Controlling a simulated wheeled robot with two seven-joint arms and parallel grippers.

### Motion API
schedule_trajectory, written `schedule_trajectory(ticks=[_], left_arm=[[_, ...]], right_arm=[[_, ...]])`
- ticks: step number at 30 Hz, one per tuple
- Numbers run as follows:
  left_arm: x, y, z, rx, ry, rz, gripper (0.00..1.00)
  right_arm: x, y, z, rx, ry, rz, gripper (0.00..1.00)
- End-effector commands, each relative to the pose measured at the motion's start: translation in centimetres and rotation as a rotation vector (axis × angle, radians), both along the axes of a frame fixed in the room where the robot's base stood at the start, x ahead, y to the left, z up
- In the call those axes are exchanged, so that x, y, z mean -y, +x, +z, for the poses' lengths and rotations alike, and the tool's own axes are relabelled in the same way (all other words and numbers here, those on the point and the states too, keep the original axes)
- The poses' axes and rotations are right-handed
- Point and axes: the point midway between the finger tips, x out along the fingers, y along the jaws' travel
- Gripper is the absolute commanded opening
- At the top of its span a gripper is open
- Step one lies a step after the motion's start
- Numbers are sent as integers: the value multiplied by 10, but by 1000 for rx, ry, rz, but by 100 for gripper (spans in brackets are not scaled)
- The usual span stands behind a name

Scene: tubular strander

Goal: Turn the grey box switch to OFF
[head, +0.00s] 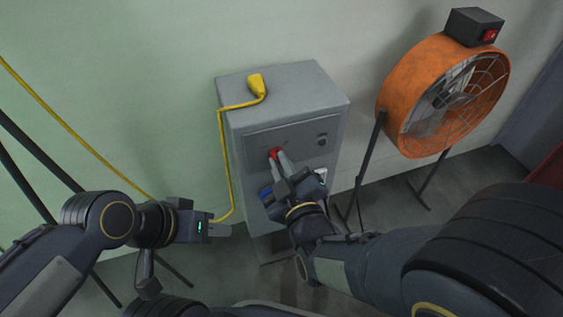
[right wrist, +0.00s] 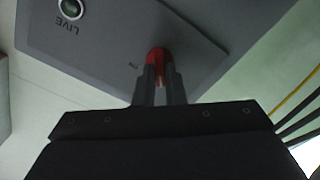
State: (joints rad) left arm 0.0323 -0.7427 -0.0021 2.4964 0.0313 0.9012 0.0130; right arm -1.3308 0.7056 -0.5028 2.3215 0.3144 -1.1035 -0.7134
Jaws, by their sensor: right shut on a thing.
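The grey box (head: 247,117) stands against the wall, with a panel on its front face. A red switch handle (head: 273,153) sits on the left part of that panel. My right gripper (head: 279,160) is shut on the red switch, which also shows between the fingertips in the right wrist view (right wrist: 156,54). The fingers cover part of the switch, so its exact setting cannot be read. A round indicator (head: 321,140) is at the panel's right; the right wrist view shows it beside the word LIVE (right wrist: 68,24). My left gripper (head: 219,230) is left of the box, touching nothing; its jaw opening is unclear.
A yellow plug (head: 257,84) lies on top of the box, its yellow cable (head: 221,150) hanging down the left side. An orange fan (head: 415,90) on a stand is at the right. A blue part (head: 266,193) shows below the panel, partly hidden by my gripper.

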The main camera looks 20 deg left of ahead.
Motion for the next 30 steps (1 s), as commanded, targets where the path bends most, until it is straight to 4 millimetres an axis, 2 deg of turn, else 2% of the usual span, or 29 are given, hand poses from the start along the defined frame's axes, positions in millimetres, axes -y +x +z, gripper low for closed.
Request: schedule_trajectory(ticks=[9,25,26,30], left_arm=[[0,0,2,0,0,0,36],[0,0,2,0,0,0,36],[0,0,2,0,0,0,36],[0,0,2,0,0,0,36]], right_arm=[[0,-1,-1,61,-93,2,0],[-1,-1,-1,72,-111,1,0],[-1,-1,-1,72,-110,1,14],[-1,-1,-1,71,-109,1,32]])
